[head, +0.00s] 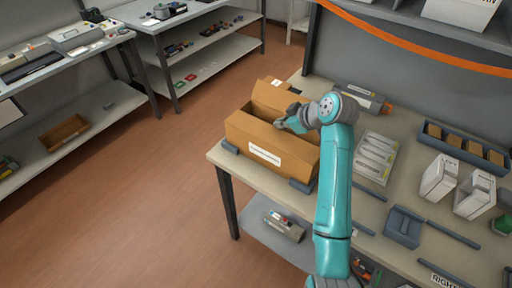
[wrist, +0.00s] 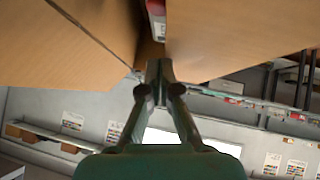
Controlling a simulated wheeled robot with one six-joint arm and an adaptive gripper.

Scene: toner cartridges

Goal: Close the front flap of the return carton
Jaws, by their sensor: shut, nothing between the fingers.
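The return carton (head: 254,137) is a brown box with a white label on its near side, at the left end of the workbench. Its top is at least partly open, and a cardboard panel (head: 270,94) stands up at its far side. I cannot tell which panel is the front flap. My gripper (head: 281,124) is at the carton's upper opening, fingers shut and empty. In the wrist view the closed fingertips (wrist: 160,66) are close to a gap between two large cardboard panels, left (wrist: 70,40) and right (wrist: 235,35). Contact is unclear. My arm hides the carton's right part.
The workbench (head: 375,205) also holds a tray of pale cartridges (head: 376,155), white bins (head: 440,177), a long dark tray (head: 464,150) and a dark blue-grey holder (head: 404,226). Small dark blocks flank the carton's base. Open floor (head: 170,200) lies left of the bench.

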